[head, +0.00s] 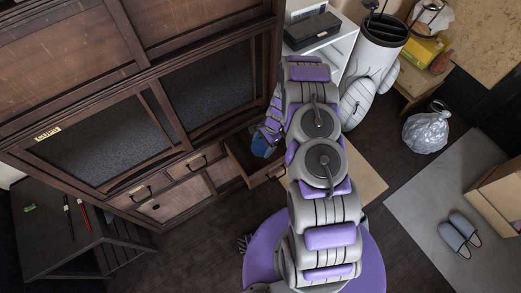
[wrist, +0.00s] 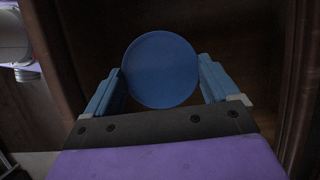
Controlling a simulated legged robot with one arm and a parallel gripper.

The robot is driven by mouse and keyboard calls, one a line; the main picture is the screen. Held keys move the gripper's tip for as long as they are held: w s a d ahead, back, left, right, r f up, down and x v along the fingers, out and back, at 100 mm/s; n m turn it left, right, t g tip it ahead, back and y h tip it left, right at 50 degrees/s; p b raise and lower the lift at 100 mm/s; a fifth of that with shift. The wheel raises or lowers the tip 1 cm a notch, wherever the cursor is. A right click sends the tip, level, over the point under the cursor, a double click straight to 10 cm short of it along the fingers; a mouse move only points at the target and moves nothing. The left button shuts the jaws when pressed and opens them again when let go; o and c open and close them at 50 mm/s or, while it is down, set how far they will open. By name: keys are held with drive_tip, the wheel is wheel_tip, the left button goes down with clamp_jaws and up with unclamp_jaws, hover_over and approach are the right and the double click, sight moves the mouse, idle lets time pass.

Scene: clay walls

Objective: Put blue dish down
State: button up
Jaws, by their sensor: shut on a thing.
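The blue dish (wrist: 160,69) is round and sits between the two blue fingers of my gripper (wrist: 162,84) in the wrist view. The fingers touch it on its left and right sides, and my gripper is shut on it. In the head view the blue dish (head: 261,146) shows small and partly hidden by my purple and grey gripper (head: 269,137). It is over the open drawer (head: 274,173) of the dark wooden cabinet. I cannot tell whether the dish touches the drawer's bottom.
The wooden cabinet (head: 110,95) fills the left. A low dark table (head: 50,235) holds small items. A white shelf (head: 335,40) stands behind my arm. Slippers (head: 460,234) lie on a mat at right.

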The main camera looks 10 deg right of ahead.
sight(263, 152)
drive_tip(key=x, duration=0.2)
drive_tip(key=shift+f, duration=0.35)
drive_tip(key=f, duration=0.2)
drive_tip(key=d+f+b, duration=0.1)
drive_tip(key=f, duration=0.1)
drive_tip(key=shift+w+d, duration=0.1)
drive_tip(key=shift+a, duration=0.35)
drive_tip(key=o, duration=0.8)
drive_tip(key=shift+a, duration=0.1)
drive_tip(key=shift+d, duration=0.25)
